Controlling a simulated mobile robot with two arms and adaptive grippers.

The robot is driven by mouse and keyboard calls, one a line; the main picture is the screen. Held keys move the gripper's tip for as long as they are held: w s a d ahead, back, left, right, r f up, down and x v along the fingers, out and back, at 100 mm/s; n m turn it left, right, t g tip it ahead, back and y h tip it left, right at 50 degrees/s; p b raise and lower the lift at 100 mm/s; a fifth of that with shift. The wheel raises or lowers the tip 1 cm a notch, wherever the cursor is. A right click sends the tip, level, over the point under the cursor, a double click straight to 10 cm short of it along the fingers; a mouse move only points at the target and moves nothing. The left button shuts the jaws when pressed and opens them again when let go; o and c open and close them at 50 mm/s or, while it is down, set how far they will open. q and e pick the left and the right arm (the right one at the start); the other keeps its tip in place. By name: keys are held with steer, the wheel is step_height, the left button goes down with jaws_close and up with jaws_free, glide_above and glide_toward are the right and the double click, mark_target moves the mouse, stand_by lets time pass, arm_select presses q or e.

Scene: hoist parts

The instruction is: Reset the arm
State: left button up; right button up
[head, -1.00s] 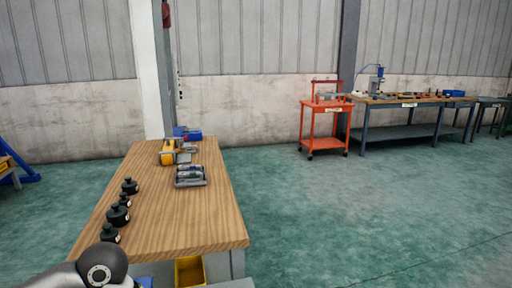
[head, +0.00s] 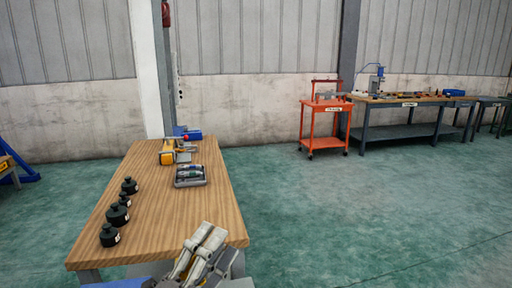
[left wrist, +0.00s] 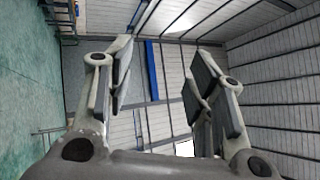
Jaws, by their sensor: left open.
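My left gripper (head: 205,250) shows at the bottom of the head view, pointing up near the front right corner of the wooden table. Its fingers are apart and nothing is between them. In the left wrist view the gripper (left wrist: 158,75) is open and empty, with the wall and roof of the hall behind it. My right gripper is not in either view.
The wooden table (head: 190,226) holds several black weights (head: 117,214) along its left side, a yellow device (head: 167,154), a grey tray (head: 190,182) with cylinders and a blue item (head: 187,133). An orange cart (head: 326,122) and workbench (head: 410,102) stand far right. Green floor between is clear.

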arm_select(q)
steer(key=s+a+f+n+g+y, duration=0.1)
steer(key=a+f+n+g+y, duration=0.1)
steer(key=a+f+n+y, duration=0.35)
steer(key=s+a+f+n+g+y, duration=0.1)
steer(key=a+f+n+g+y, duration=0.15)
steer(key=f+n, duration=0.5)
steer(key=s+a+f+n+g+y, duration=0.15)
steer(key=a+f+n+y, duration=0.25)
steer(key=f, duration=0.5)
steer(key=s+a+f+n+g, duration=0.1)
steer(key=s+f+n+g, duration=0.5)
steer(key=s+f+g, duration=0.75)
steer(key=s+f+t, duration=0.1)
steer(key=s+f, duration=0.2)
steer(key=f, duration=1.1)
steer(key=s+f+t, duration=0.1)
steer(key=s+f, duration=0.2)
steer(key=f, duration=1)
steer(key=s+a+f+m, duration=0.1)
steer(key=s+a+f, duration=0.2)
steer(key=s+f, duration=1.2)
steer(key=shift+s+g, duration=0.45)
steer(key=shift+s, duration=0.35)
steer(key=shift+a+f, duration=0.1)
